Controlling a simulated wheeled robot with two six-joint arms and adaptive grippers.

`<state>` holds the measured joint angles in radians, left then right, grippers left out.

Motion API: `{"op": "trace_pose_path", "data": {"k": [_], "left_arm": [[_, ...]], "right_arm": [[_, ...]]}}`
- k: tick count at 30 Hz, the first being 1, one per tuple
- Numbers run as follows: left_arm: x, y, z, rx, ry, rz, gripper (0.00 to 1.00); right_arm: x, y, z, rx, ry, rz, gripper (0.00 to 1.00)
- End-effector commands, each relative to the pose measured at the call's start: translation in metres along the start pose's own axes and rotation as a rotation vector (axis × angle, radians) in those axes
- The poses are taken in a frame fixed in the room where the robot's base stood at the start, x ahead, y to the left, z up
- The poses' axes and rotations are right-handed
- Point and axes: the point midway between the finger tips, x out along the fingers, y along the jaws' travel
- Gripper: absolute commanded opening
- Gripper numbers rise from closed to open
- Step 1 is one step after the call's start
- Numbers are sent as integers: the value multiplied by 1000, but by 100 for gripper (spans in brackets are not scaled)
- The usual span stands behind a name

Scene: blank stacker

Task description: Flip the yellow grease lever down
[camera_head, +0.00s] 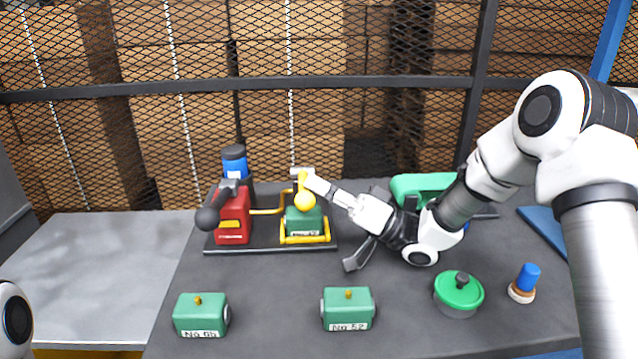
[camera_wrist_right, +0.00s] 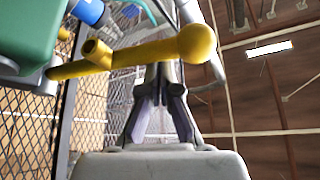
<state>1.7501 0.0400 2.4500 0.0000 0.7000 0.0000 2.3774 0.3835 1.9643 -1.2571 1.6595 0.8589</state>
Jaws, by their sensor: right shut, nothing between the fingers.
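The yellow grease lever (camera_head: 304,198) has a ball end and stands at the green block (camera_head: 304,222) on the dark base plate. In the right wrist view, the lever (camera_wrist_right: 140,53) crosses the upper part, its ball to the right. My right gripper (camera_head: 314,183) reaches in from the right, and its tip is close to the lever's top. In the right wrist view, the gripper (camera_wrist_right: 163,72) is shut and empty, its tip partly behind the lever. I cannot tell whether they touch. My left gripper is out of view.
A red unit (camera_head: 233,214) with a black ball handle and a blue-topped cylinder (camera_head: 235,162) stand left of the block. Two green blocks (camera_head: 201,315) (camera_head: 348,309), a green lidded pot (camera_head: 459,292) and a blue-topped stamp (camera_head: 524,283) stand in front. A mesh fence (camera_head: 300,82) is behind.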

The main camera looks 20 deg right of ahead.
Motion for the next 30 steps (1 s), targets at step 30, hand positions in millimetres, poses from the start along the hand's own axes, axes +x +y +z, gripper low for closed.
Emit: {"op": "trace_pose_path", "data": {"k": [30], "left_arm": [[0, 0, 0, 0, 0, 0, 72]], "right_arm": [[43, -47, -73, -1, 1, -1, 0]]}}
